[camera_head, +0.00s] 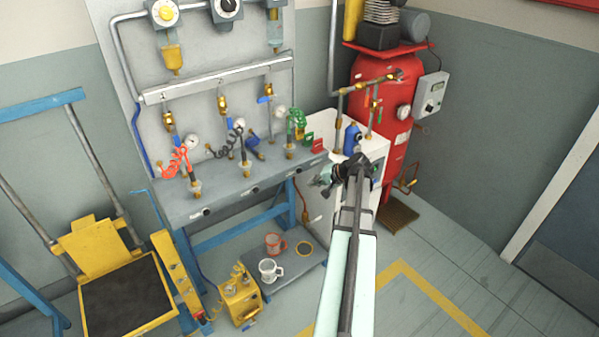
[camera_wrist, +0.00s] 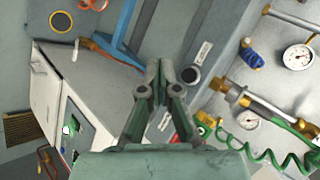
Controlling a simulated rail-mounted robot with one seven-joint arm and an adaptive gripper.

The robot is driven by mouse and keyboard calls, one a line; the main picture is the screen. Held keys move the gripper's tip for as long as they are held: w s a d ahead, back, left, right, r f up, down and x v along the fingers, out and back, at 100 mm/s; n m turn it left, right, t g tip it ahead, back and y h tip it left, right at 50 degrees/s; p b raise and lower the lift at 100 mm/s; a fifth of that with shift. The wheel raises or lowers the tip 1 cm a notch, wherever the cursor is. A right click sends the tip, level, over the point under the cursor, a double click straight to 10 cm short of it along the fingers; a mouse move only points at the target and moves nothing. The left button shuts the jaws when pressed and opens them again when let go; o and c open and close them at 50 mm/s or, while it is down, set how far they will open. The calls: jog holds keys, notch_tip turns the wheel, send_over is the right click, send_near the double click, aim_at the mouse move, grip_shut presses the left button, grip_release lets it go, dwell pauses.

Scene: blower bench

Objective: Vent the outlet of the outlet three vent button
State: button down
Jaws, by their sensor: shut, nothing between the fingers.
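The bench's front edge carries several dark round buttons with small pale labels. In the wrist view one black button (camera_wrist: 190,74) sits on this grey face, just right of my gripper's fingertips, with a label (camera_wrist: 203,53) beside it. It is the button nearest the green coiled hose (camera_wrist: 270,150) of the right-hand outlet. The label is too small to read. My gripper (camera_wrist: 160,72) is shut and empty, apart from the button in the picture; I cannot tell the depth gap. In the head view my gripper (camera_head: 324,178) is at the bench's right end, partly hidden by my arm.
Gauges (camera_wrist: 297,57), brass fittings (camera_wrist: 230,90) and the green hose (camera_head: 297,122) stand on the bench top. A white cabinet (camera_head: 372,145) and red tank (camera_head: 392,100) are at the right. Mugs (camera_head: 270,270) stand on the lower shelf. The floor at front right is clear.

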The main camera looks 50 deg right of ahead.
jog(key=shift+w+d, duration=0.25)
jog(key=shift+w, duration=0.95)
jog(key=shift+w+d, duration=0.2)
jog(key=shift+w, duration=1)
jog(key=shift+w, duration=0.15)
jog(key=shift+w, duration=0.25)
jog(key=shift+w+d, duration=0.15)
jog(key=shift+w, duration=0.25)
dwell(2.4)
jog(key=shift+s, duration=0.85)
jog(key=shift+s+a+b, duration=0.1)
jog(key=shift+s+a, duration=0.1)
jog(key=shift+s, duration=0.6)
jog(key=shift+s+a+b, duration=0.15)
jog(key=shift+s+a, duration=0.05)
jog(key=shift+s, duration=0.65)
jog(key=shift+s+a+b, duration=0.1)
jog(key=shift+s+a, duration=0.1)
jog(key=shift+s, duration=0.6)
